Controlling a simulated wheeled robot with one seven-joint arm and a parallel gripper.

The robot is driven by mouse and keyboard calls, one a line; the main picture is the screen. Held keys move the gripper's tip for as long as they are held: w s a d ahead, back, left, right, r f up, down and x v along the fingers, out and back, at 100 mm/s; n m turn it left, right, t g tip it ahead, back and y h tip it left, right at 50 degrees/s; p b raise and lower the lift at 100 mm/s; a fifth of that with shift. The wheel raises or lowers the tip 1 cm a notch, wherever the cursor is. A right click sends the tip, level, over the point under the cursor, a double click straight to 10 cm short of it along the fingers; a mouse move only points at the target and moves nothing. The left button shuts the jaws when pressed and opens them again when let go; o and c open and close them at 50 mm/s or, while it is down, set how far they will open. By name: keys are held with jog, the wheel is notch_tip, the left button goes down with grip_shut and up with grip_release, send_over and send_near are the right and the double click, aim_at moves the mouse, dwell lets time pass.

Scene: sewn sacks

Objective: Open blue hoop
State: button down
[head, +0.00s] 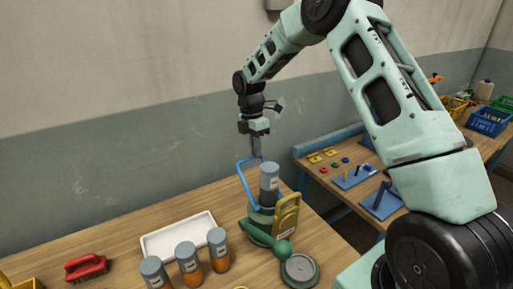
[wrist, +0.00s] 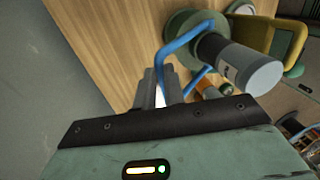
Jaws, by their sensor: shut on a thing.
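The blue hoop (head: 243,178) stands raised at a steep tilt on a green round base (head: 258,233), beside a grey-topped cylinder (head: 269,177). My gripper (head: 256,155) points down from above and is shut on the upper part of the blue hoop. In the wrist view the blue hoop (wrist: 179,43) runs from the green base (wrist: 183,24) to my gripper's fingers (wrist: 160,88). The cylinder (wrist: 243,63) stands close to the hoop there. The exact grip point is partly hidden by the fingers.
Several grey-capped cylinders (head: 188,257) stand in front of a white tray (head: 180,237). A red brush (head: 87,267) lies at left. The table's back left is clear.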

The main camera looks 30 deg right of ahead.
jog(key=shift+w, duration=0.35)
jog(key=c, duration=1.8)
grip_release()
jog(key=o, duration=0.3)
jog(key=shift+w+f, duration=0.2)
jog(key=shift+s, duration=0.1)
jog(key=w+r+b, duration=0.1)
jog(key=r, duration=0.4)
jog(key=r+b, duration=0.2)
jog(key=r, duration=0.4)
jog(key=w+r+b, duration=0.1)
jog(key=r, duration=0.5)
jog(key=shift+w+r, duration=0.1)
jog(key=shift+w, duration=0.25)
